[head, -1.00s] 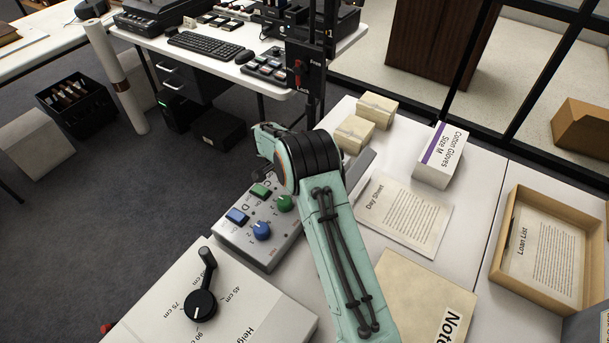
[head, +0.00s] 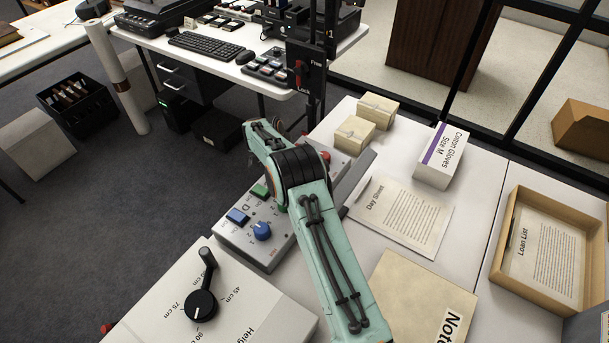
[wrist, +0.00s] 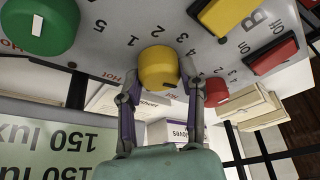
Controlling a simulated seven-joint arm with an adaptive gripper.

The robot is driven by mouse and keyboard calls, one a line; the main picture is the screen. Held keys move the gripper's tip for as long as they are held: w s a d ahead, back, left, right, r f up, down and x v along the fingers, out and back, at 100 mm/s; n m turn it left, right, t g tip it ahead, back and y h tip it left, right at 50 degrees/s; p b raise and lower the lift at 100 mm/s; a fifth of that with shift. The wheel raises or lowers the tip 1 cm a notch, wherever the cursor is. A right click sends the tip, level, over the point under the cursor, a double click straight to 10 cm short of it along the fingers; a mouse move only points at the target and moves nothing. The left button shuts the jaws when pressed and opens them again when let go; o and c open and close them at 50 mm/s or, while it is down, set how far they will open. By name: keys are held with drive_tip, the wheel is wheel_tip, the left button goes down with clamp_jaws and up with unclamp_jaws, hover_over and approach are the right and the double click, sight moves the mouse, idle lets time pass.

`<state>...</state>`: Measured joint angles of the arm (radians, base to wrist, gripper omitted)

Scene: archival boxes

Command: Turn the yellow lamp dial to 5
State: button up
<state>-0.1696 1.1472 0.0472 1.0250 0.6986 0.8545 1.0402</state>
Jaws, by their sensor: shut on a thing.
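The yellow dial (wrist: 158,65) sits on the grey control panel (wrist: 115,15) in the wrist view, with printed numbers beside it. My gripper (wrist: 161,79) has one finger on each side of the dial and is shut on it. A short mark shows at the dial's lower edge, but I cannot tell which number it points to. In the head view my arm hides the yellow dial and my fingers; the panel (head: 275,254) shows left of the arm.
A green dial (wrist: 40,22) and a red dial (wrist: 215,91) flank the yellow one. A yellow switch (wrist: 222,14) and a red switch (wrist: 272,55) are nearby. In the head view a blue dial (head: 261,231) and a box with a black crank (head: 201,304) lie in front.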

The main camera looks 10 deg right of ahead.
drive_tip(key=shift+f, duration=0.1)
drive_tip(key=o, duration=1.2)
drive_tip(key=shift+c, duration=0.2)
drive_tip(key=v, duration=1.2)
